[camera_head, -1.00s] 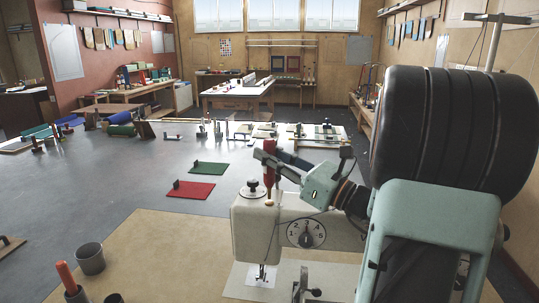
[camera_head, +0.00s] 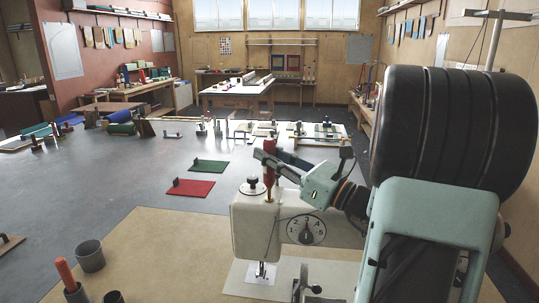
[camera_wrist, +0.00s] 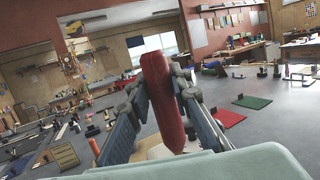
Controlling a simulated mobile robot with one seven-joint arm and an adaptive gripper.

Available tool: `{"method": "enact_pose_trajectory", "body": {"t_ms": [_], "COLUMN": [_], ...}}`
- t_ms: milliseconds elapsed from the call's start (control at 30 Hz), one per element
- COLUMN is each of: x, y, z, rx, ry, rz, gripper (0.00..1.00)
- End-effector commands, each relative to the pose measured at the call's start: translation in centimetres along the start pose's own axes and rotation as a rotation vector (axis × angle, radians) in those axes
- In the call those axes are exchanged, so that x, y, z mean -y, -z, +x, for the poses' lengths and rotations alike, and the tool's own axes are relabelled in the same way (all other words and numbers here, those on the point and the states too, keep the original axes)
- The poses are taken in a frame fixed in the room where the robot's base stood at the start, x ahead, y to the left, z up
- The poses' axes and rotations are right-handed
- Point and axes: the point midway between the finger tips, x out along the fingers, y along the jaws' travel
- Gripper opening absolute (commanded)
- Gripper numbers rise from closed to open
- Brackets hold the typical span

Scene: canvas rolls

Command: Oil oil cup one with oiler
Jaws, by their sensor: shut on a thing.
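My gripper (camera_head: 272,160) is shut on the red oiler (camera_head: 268,175). It holds the oiler upright over the left end of the cream sewing machine (camera_head: 262,228). The oiler's lower tip is at the top of the machine head, right beside the black knob (camera_head: 252,186); whether it touches a cup there I cannot tell. Oil cup one cannot be made out.
A grey cup (camera_head: 90,257) and a holder with an orange-handled tool (camera_head: 66,275) stand on the tan table (camera_head: 165,265) at left. A red mat (camera_head: 190,187) and a green mat (camera_head: 209,166) lie beyond. The tan surface between cups and machine is clear.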

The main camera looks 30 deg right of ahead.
Motion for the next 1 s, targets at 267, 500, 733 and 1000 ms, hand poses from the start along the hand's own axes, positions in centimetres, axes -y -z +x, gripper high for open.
{"method": "enact_pose_trajectory", "body": {"t_ms": [267, 500, 733, 1000], "x": [0.0, 0.0, 0.0, 0.0], "y": [0.2, -0.8, -2.7, -4.8], "z": [0.0, 0.2, 0.6, 1.1], "rx": [-0.003, -0.003, -0.002, -0.001], "ry": [0.0, 0.0, 0.0, 0.0], "rz": [0.003, 0.003, 0.002, 0.001], "gripper": [0.0, 0.0, 0.0, 0.0]}}
